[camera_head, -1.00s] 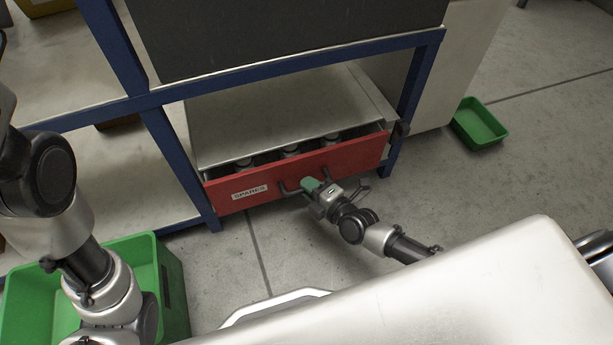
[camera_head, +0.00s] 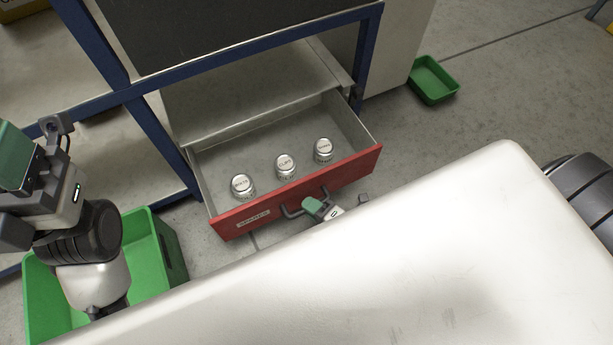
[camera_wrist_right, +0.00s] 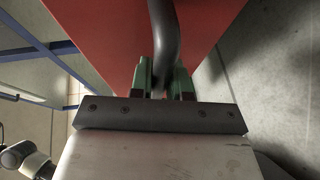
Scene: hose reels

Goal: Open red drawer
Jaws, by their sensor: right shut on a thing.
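The red drawer (camera_head: 300,192) labelled SPARES is pulled well out of the metal cabinet under the blue-framed bench. Its grey inside shows, with three silver-lidded jars (camera_head: 285,166) standing in it. The dark bar handle (camera_head: 291,211) is on its front. My right gripper (camera_head: 313,206) is at the right part of the handle. In the right wrist view its green fingers (camera_wrist_right: 160,78) are shut on the handle bar (camera_wrist_right: 165,35), close to the red front (camera_wrist_right: 100,35). My left gripper (camera_head: 18,155) is raised at the left, away from the drawer; its finger gap is hidden.
A green bin (camera_head: 165,255) stands on the floor at the left, below my left arm. A small green tray (camera_head: 433,80) lies on the floor at the right. A blue bench post (camera_head: 165,140) stands left of the drawer. My white body fills the lower right.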

